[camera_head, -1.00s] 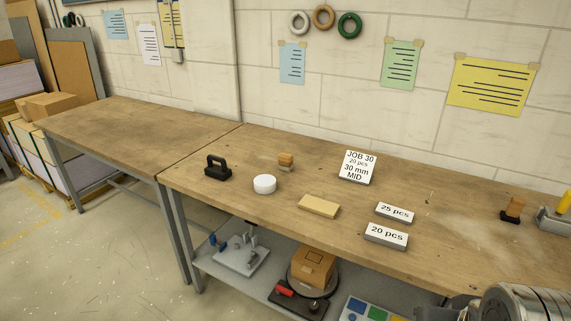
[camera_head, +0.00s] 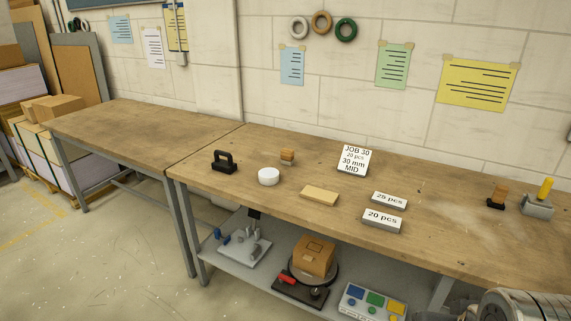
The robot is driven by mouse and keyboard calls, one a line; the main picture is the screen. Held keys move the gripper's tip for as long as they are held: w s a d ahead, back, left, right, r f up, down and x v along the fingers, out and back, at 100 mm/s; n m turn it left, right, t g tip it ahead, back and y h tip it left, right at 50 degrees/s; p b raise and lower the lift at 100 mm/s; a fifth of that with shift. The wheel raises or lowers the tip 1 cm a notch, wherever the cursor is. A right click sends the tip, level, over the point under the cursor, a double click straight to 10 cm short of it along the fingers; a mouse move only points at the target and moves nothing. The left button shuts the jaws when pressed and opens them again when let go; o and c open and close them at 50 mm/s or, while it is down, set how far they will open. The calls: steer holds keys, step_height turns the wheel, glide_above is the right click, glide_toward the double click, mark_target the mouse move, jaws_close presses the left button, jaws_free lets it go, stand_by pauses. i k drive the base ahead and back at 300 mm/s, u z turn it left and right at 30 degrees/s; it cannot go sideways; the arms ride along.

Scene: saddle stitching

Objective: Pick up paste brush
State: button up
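At the right end of the bench, a grey block-like holder (camera_head: 538,207) has a yellow handle (camera_head: 545,188) standing up out of it, tilted slightly. This may be the paste brush; its lower end is hidden in the holder. Left of it stands a small tool with a wooden grip and a black base (camera_head: 497,196), which could also be a brush or a stamp. I cannot tell which for certain. A metallic part of my own arm shows at the bottom right corner. My gripper's fingers are not in view.
The bench (camera_head: 440,235) also holds a black handled weight (camera_head: 224,162), a white round tub (camera_head: 268,176), a small wooden block (camera_head: 287,156), a tan block (camera_head: 319,195), a job sign (camera_head: 354,160) and two count plates (camera_head: 382,220). A lower shelf (camera_head: 245,277) carries equipment.

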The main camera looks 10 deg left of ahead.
mark_target(287, 155)
steer(key=k, duration=0.3)
steer(key=u, duration=0.2)
steer(key=i, duration=0.5)
steer(key=u, duration=0.65)
steer(key=i, duration=0.85)
steer(key=u, duration=0.55)
steer(key=i, duration=1.45)
steer(key=z, duration=0.15)
